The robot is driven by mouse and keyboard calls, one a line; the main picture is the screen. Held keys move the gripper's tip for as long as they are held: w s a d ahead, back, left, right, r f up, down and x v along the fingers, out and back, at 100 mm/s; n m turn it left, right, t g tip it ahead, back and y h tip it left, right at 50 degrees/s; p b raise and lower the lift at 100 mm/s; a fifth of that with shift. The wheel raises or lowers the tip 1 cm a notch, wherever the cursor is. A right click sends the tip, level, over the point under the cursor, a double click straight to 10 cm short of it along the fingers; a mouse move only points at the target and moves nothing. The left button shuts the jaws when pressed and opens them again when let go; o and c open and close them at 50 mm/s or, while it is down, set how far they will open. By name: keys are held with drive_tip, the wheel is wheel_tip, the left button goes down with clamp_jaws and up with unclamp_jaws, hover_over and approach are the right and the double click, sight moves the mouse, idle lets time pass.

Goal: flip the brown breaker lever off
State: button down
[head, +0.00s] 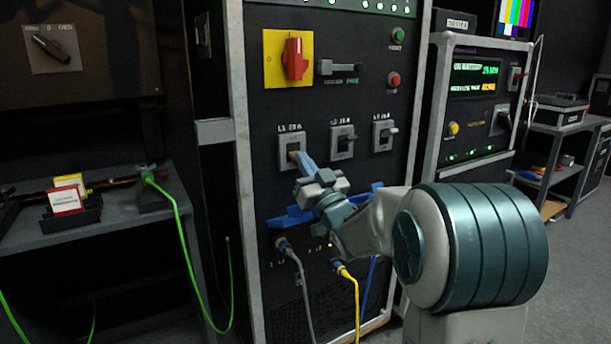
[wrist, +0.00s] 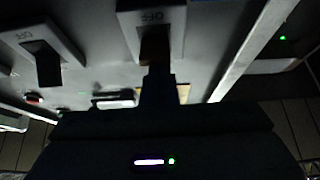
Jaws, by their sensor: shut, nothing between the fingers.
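The brown breaker lever (head: 293,154) is on the leftmost of three breakers on the black rack panel. Its plate is labelled L1. My gripper (head: 303,160) is shut and empty, with its blue fingertips right at this lever from the lower right, partly covering it. In the wrist view the brown lever (wrist: 154,46) shows just beyond the dark fingertips (wrist: 158,78), in line with them, on a plate marked OFF. The fingers look to be at or against the lever, but I cannot tell whether they touch.
Two breakers with dark levers, a middle one (head: 343,144) and a right one (head: 384,134), sit close by. Above are a red rotary switch (head: 294,59) on yellow and a grey handle (head: 338,68). A grey cable (head: 297,262) and a yellow cable (head: 352,278) plug in below.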

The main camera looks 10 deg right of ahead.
wheel_tip(320, 180, up, 4)
drive_tip(key=s+p, duration=0.1)
drive_tip(key=p, duration=0.1)
drive_tip(key=w+f+v, duration=0.1)
drive_tip(key=f+v, duration=0.1)
drive_tip(key=v, duration=0.8)
drive_tip(key=shift+s, duration=0.15)
